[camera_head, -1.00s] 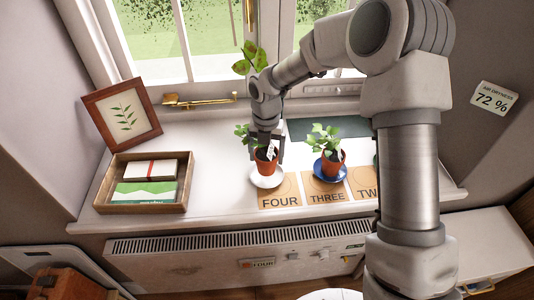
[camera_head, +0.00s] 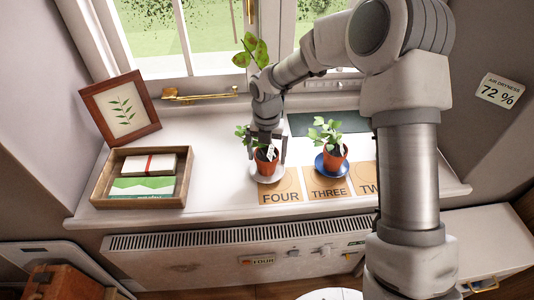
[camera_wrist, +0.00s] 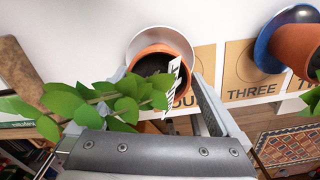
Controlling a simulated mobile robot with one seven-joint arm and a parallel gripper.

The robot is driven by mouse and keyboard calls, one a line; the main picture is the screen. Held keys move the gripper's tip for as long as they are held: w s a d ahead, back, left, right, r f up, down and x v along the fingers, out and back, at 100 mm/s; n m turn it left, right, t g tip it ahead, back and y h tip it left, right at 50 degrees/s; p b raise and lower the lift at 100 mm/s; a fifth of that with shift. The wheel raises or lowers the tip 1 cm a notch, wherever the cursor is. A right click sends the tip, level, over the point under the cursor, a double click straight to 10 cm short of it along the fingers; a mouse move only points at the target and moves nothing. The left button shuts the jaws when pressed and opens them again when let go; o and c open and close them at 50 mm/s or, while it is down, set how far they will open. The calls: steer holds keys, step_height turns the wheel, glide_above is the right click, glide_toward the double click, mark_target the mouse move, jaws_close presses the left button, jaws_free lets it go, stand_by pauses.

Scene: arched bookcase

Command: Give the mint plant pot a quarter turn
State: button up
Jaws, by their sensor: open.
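A terracotta pot (camera_head: 265,164) with a leafy green plant stands on a white saucer (camera_head: 269,177) at the FOUR card. A white tag stands in it, but its writing is not readable, so I cannot tell for sure that this is the mint. My gripper (camera_head: 267,146) is open over this pot, with a finger at either side. In the wrist view the pot (camera_wrist: 150,62) shows between the fingers, and leaves cover part of it. Contact is not clear. A second terracotta pot (camera_head: 330,162) with a plant stands on a blue saucer (camera_head: 320,172) at the THREE card.
A wooden tray (camera_head: 99,189) with books and a framed leaf picture (camera_head: 121,106) stand to the left on the sill. A brass window handle (camera_head: 200,97) and a tall leafy stem (camera_head: 250,52) are behind. Clear sill (camera_head: 215,160) lies between tray and pot.

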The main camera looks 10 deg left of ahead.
step_height(320, 180, up, 17)
steer(key=p, duration=0.4)
steer(key=s+d+r+m+t+p, duration=0.1)
steer(key=s+d+r+m+p, duration=0.1)
steer(key=s+d+r+m, duration=0.35)
steer(key=s+d+r+m+t+p, duration=0.2)
steer(key=s+d+r+m, duration=0.5)
steer(key=m, duration=0.8)
steer(key=s+d+r+m+t+p, duration=0.2)
steer(key=s+d+r+m, duration=0.5)
steer(key=s+m, duration=0.5)
steer(key=m+p, duration=0.1)
steer(key=m, duration=0.1)
steer(key=shift+m+t, duration=0.3)
steer(key=shift+m, duration=0.05)
steer(key=shift+d, duration=0.2)
